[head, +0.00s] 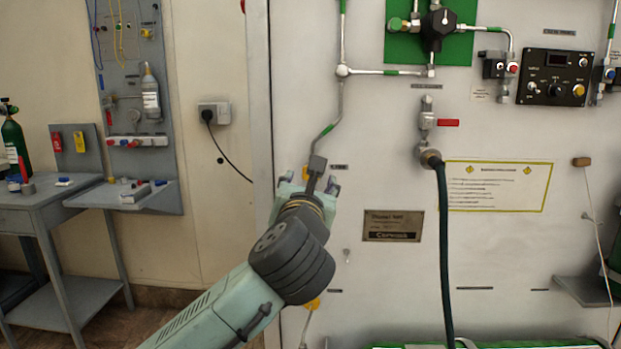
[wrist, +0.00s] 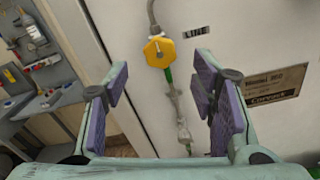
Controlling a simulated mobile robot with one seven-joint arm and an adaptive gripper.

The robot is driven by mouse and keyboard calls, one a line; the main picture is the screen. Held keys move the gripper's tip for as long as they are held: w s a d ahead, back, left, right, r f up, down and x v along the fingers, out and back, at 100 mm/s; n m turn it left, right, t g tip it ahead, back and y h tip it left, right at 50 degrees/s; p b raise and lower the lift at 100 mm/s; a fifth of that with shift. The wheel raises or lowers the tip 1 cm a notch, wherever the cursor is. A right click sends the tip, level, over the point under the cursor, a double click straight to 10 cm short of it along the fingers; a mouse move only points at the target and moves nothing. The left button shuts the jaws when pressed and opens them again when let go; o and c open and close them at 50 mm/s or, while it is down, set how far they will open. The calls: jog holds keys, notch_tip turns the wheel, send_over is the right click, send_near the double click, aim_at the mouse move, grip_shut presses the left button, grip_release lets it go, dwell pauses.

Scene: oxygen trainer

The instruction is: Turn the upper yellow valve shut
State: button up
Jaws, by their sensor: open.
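The upper yellow valve (wrist: 159,52) is a yellow knob on a thin pipe on the white panel, left of a small label. In the wrist view it sits slightly above and beyond the gap between my fingertips, with no contact seen. In the head view only a bit of yellow (head: 306,172) shows by my gripper, which hides the rest. My gripper (wrist: 160,82) is open and empty, its two padded fingers to either side of the pipe line in the picture; it also shows in the head view (head: 308,187). A lower yellow valve (head: 312,304) shows below, partly behind my arm.
A pipe (head: 328,130) with green bands runs down to the upper valve. A brass plate (head: 393,226) is right of my gripper. A dark green hose (head: 443,255) hangs farther right. The panel's left edge and a grey bench (head: 40,193) are to the left.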

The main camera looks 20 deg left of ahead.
jog(key=v, duration=0.6)
jog(key=shift+s, duration=0.15)
